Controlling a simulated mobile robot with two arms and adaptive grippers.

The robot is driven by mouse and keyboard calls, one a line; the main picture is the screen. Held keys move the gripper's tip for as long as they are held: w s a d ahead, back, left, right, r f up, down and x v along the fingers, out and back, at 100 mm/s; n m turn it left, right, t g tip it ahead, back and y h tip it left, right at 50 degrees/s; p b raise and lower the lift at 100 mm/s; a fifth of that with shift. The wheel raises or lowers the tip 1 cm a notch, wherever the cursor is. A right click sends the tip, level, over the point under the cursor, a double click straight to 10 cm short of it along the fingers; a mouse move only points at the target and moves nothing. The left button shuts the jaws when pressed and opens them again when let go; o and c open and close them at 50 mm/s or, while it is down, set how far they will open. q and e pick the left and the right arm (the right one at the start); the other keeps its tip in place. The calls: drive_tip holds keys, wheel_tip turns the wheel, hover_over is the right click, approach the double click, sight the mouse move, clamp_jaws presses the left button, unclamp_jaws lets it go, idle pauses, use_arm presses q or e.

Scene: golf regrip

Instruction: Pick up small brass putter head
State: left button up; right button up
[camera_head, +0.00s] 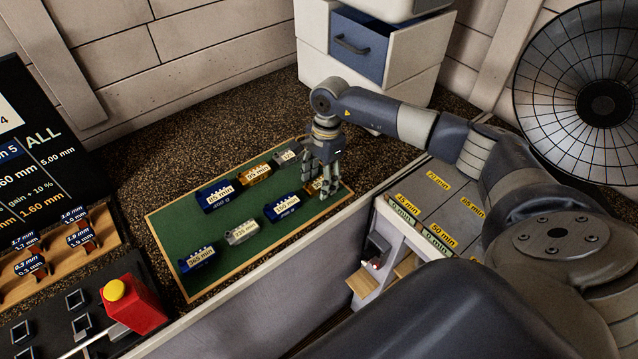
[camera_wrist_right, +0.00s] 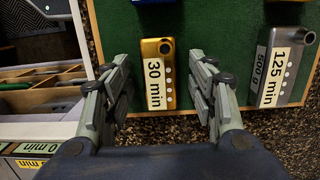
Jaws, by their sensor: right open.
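The small brass putter head, labelled "30 min" (camera_wrist_right: 158,75), lies on the green mat between the fingers of my right gripper (camera_wrist_right: 160,66) in the right wrist view. Each finger stands apart from its sides, so the gripper is open and empty. In the head view my right gripper (camera_head: 323,178) points down over the mat's right end, and the small brass head (camera_head: 315,186) is mostly hidden behind its fingers. Another brass head (camera_head: 256,174) lies farther left in the back row. My left gripper is not in view.
The green mat (camera_head: 226,220) has a wooden rim and holds several blue and silver heads. A silver head labelled "125 min" (camera_wrist_right: 285,68) lies just right of my gripper in the wrist view. A labelled divided box (camera_head: 430,200) stands at right, a red block (camera_head: 133,305) at lower left.

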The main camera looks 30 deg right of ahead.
drive_tip(key=shift+f+b, duration=0.2)
drive_tip(key=shift+b, duration=0.2)
drive_tip(key=shift+c, duration=0.2)
clamp_jaws()
